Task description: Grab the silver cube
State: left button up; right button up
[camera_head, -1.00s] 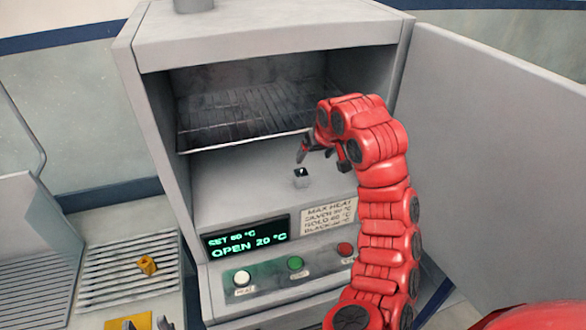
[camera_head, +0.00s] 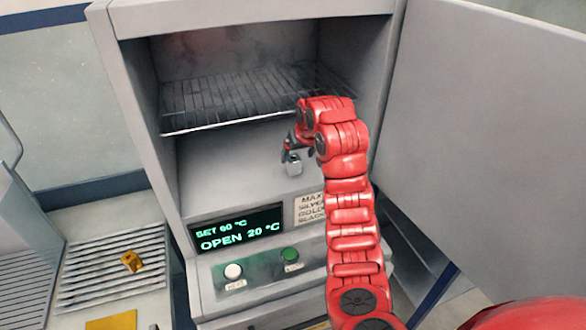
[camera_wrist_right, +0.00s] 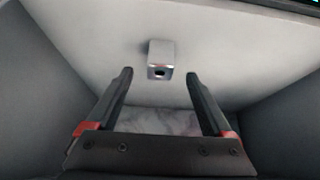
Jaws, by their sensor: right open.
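The silver cube (camera_head: 293,167) sits on the floor of the open oven, below the wire shelf. In the right wrist view the cube (camera_wrist_right: 161,60) shows a dark round hole in one face. My right gripper (camera_head: 298,153) is inside the oven, close to the cube, with its upper part partly overlapped by the gripper in the head view. In the wrist view its two fingers (camera_wrist_right: 160,74) are spread and empty. The cube lies just beyond the fingertips, between their lines. Contact cannot be told. My left gripper is not in view.
The wire shelf (camera_head: 235,98) spans the oven above my gripper. The open oven door (camera_head: 480,140) stands at the right. The display (camera_head: 238,230) reads OPEN 20 °C. A gold cube (camera_head: 131,261) lies on a slatted rack (camera_head: 90,285) at the lower left.

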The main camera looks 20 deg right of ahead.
aim_at(294, 159)
jog(key=shift+w+f+b, duration=0.35)
jog(key=shift+f+b, duration=0.05)
jog(key=shift+f, duration=0.25)
jog(key=shift+w+f+p, duration=0.25)
jog(key=shift+w+p, duration=0.1)
jog(key=shift+p, duration=0.2)
jog(key=p+x, duration=0.2)
jog(key=x, duration=0.1)
jog(key=shift+w+a+f, duration=0.1)
jog(key=shift+w, duration=0.15)
jog(key=shift+w+f+p, duration=0.2)
jog(key=shift+f+p, duration=0.1)
jog(key=shift+f, duration=0.1)
jog(key=shift+c, duration=0.3)
grip_shut()
